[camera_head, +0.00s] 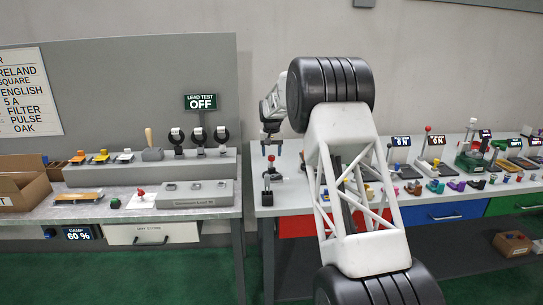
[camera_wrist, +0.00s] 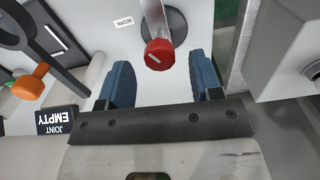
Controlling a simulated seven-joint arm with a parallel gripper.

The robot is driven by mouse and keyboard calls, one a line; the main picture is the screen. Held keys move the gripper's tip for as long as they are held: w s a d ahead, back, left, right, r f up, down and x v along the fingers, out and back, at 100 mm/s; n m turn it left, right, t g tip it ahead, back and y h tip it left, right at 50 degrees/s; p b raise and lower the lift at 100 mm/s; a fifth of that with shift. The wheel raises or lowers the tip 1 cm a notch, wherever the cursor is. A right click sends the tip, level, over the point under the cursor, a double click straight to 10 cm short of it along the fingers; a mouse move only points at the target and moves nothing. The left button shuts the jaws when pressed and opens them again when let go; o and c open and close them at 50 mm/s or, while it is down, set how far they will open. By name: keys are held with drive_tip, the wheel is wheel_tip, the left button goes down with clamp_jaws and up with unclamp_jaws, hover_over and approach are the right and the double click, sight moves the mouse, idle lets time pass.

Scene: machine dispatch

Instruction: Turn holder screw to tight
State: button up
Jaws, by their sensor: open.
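A red knob (camera_wrist: 159,55) with a white line across its top sits on a dark round base beside a WORK label. It looks like the holder screw, though no label names it. In the head view the red knob (camera_head: 271,158) tops a small black stand near the table's left edge. My gripper (camera_head: 271,147) points down just above it. In the wrist view my gripper's blue fingers (camera_wrist: 160,68) are apart, one on each side of the knob, with visible gaps. Whether the fingertips are level with the knob I cannot tell.
An orange knob (camera_wrist: 33,82) on a black part and a JOINT EMPTY display (camera_wrist: 57,120) lie to the left in the wrist view. A grey bench (camera_head: 150,205) stands left across a narrow gap. Small coloured parts and ON displays (camera_head: 402,142) fill the table's right side.

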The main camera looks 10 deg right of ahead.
sight(272, 156)
drive_tip(key=shift+r, duration=3.05)
drive_tip(key=n, duration=0.4)
drive_tip(key=shift+n, duration=0.3)
drive_tip(key=shift+f, duration=3.85)
